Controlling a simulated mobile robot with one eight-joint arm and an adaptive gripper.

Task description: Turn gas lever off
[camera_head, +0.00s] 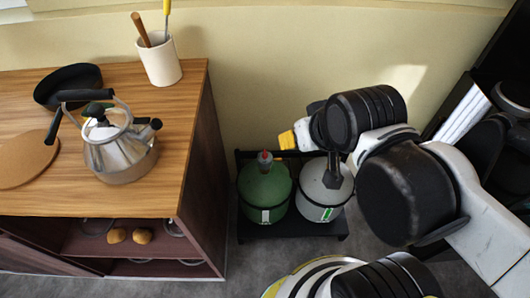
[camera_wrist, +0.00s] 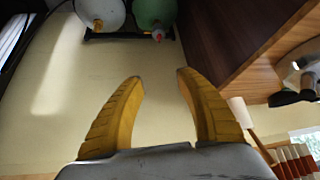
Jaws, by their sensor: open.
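A green gas cylinder (camera_head: 264,192) with a red-tipped valve (camera_head: 265,157) stands on a low black stand beside the cabinet. A white gas cylinder (camera_head: 323,193) stands to its right; its dark valve top is partly behind my arm.
A wooden cabinet (camera_head: 204,150) stands close left of the cylinders. A metal kettle (camera_head: 120,155), black pan (camera_head: 68,84) and white utensil cup (camera_head: 160,62) are on it. The plain wall (camera_head: 240,80) is behind. Dark equipment stands at the right. Grey floor shows in front of the stand.

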